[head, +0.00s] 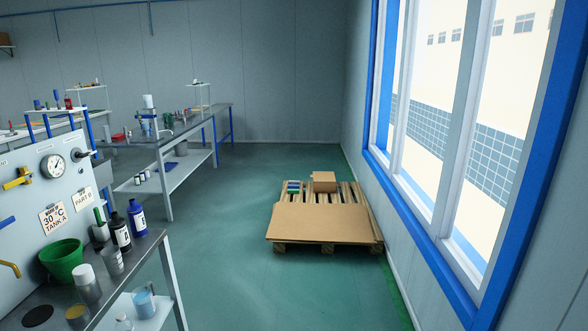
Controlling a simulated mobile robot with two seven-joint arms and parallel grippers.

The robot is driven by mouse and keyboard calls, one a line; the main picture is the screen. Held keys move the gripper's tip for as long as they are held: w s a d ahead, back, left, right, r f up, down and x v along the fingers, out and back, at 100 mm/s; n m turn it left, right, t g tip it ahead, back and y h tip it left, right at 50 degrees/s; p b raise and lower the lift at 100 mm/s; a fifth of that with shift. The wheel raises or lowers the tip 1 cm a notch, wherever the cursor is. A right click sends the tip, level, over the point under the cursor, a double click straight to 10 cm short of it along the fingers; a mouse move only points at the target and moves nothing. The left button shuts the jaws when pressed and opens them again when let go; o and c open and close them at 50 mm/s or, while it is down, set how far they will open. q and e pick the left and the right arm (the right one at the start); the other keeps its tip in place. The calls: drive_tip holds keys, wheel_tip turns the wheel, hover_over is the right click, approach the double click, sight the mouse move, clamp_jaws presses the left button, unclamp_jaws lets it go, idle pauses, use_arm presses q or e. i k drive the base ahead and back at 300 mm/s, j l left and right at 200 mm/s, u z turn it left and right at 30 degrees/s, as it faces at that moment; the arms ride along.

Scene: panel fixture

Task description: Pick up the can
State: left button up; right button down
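Several can-like containers stand on and under the bench at the lower left, and I cannot tell for sure which is the can. A grey metal cylinder with a white top (87,284) stands near the front of the benchtop. A grey cup-like container (112,262) stands behind it, and a container with yellow contents (77,315) is at the bottom edge. A container with light blue contents (143,304) is on the lower shelf. Neither of my grippers is in view.
A green bucket (62,260) and dark labelled bottles (120,232) share the bench. A panel with a gauge (53,165) rises behind. A pallet with cardboard (322,223) lies by the window wall. The green floor (235,270) between is clear.

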sight(134, 211)
drive_tip(key=i+l+u, duration=0.15)
drive_tip(key=i, duration=0.55)
drive_tip(key=i+l+u, duration=0.1)
drive_tip(key=i, duration=0.55)
drive_tip(key=i+l+u, duration=0.1)
drive_tip(key=i+u, duration=0.25)
drive_tip(key=u, duration=0.15)
drive_tip(key=i+l+u, duration=0.25)
drive_tip(key=u, duration=0.25)
drive_tip(key=i+l+u, duration=0.6)
drive_tip(key=l+u, duration=0.25)
drive_tip(key=u, duration=0.15)
drive_tip(key=i+l+u, duration=0.2)
drive_tip(key=l+u, duration=0.25)
drive_tip(key=l, duration=0.2)
drive_tip(key=i+l+u, duration=0.2)
drive_tip(key=l, duration=0.15)
drive_tip(key=k, duration=0.1)
